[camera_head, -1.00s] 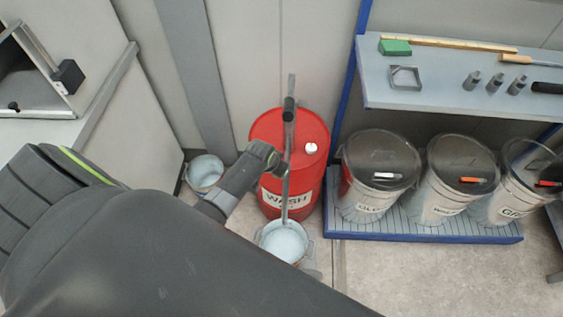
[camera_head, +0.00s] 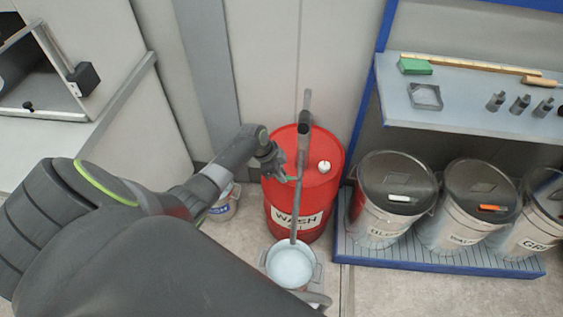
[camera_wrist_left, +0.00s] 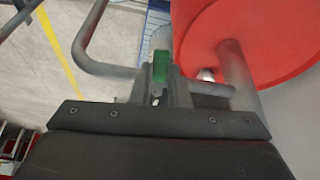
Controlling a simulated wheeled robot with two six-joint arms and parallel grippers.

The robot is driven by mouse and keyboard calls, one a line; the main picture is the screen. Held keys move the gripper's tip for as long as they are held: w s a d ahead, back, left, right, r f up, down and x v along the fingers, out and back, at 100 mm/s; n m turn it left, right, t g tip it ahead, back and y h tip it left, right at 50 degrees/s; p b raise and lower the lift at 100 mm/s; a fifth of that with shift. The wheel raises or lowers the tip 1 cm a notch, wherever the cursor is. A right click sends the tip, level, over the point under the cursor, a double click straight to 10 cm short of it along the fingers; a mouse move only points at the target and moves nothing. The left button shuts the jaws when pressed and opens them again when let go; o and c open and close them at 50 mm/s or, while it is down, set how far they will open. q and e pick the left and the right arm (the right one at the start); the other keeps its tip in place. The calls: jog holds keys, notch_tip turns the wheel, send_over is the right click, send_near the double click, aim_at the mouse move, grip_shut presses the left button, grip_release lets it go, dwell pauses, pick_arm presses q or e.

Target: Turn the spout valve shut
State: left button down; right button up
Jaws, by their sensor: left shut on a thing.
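The spout runs down to a bucket of pale liquid (camera_head: 290,265). My left gripper (camera_head: 285,174) is at the spout, in front of the drum top. In the left wrist view, the green valve handle (camera_wrist_left: 161,68) sits between its jaws, which are shut on it. The grey pipe (camera_wrist_left: 238,75) and the red drum show beside it. The valve body is mostly hidden by the fingers. My right gripper is not in view.
Another small bucket (camera_head: 224,205) stands left of the drum, behind my arm. Several lidded buckets (camera_head: 392,195) stand on a blue-edged rack to the right, below a shelf (camera_head: 455,115) with tools.

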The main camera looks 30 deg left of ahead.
pick_arm(q)
jog(key=shift+w+a+m+g+b, duration=0.3)
jog(key=shift+w+m+b, duration=0.15)
jog(key=shift+m+b, duration=0.4)
jog(key=c, duration=1.4)
grip_release()
jog(key=v, duration=1.7)
jog(key=shift+a+r, duration=0.15)
jog(key=shift+a, duration=0.1)
